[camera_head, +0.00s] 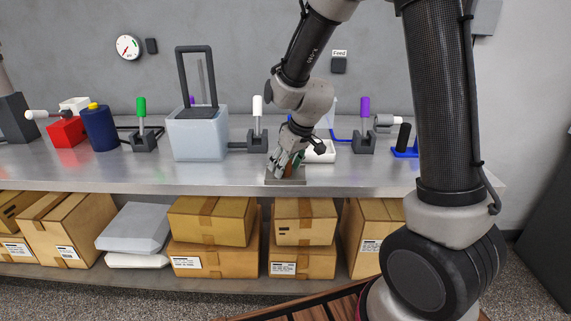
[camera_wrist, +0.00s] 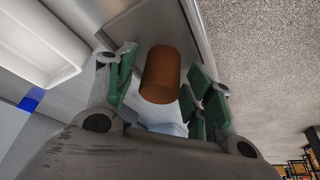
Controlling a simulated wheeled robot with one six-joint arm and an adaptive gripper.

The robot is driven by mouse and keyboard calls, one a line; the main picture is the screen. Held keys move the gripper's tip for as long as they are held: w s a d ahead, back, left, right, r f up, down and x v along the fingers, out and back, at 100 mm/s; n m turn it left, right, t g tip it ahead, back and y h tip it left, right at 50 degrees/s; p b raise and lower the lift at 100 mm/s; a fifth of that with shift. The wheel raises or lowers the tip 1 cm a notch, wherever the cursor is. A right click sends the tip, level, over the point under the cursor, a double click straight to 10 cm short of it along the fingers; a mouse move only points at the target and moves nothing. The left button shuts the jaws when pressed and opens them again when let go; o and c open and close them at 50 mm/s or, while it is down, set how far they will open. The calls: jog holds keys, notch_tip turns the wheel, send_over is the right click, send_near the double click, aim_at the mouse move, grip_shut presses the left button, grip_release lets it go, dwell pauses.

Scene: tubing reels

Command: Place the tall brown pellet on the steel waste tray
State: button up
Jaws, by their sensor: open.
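The tall brown pellet (camera_wrist: 160,74) is a plain brown cylinder, seen in the wrist view between the fingers of my gripper (camera_wrist: 164,70). Both green-padded fingers are open, with a visible gap on each side of the pellet. In the head view my gripper (camera_head: 284,166) points down at the small steel waste tray (camera_head: 286,181) near the bench's front edge. The pellet seems to stand on or just over this tray; the contact under it is hidden. The gripper mostly covers the pellet in the head view.
A white dish (camera_head: 320,152) lies close to the right of my gripper, also at upper left in the wrist view (camera_wrist: 40,42). A pale box with a black frame (camera_head: 198,135) stands left. A purple-handled valve (camera_head: 364,125) stands right. The bench front edge is close.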

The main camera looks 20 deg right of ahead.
jog(key=v, duration=1.2)
jog(key=s+d+r+m, duration=0.1)
jog(key=s+d+r, duration=0.1)
jog(key=s+d, duration=0.2)
jog(key=s+d+r+m+h, duration=0.1)
jog(key=s+d, duration=0.3)
jog(key=s, duration=0.7)
jog(key=s+d+r+m+h, duration=0.1)
jog(key=s+d+r+m, duration=0.2)
jog(key=s, duration=0.5)
jog(key=shift+d+r, duration=0.25)
jog(key=shift+d, duration=0.6)
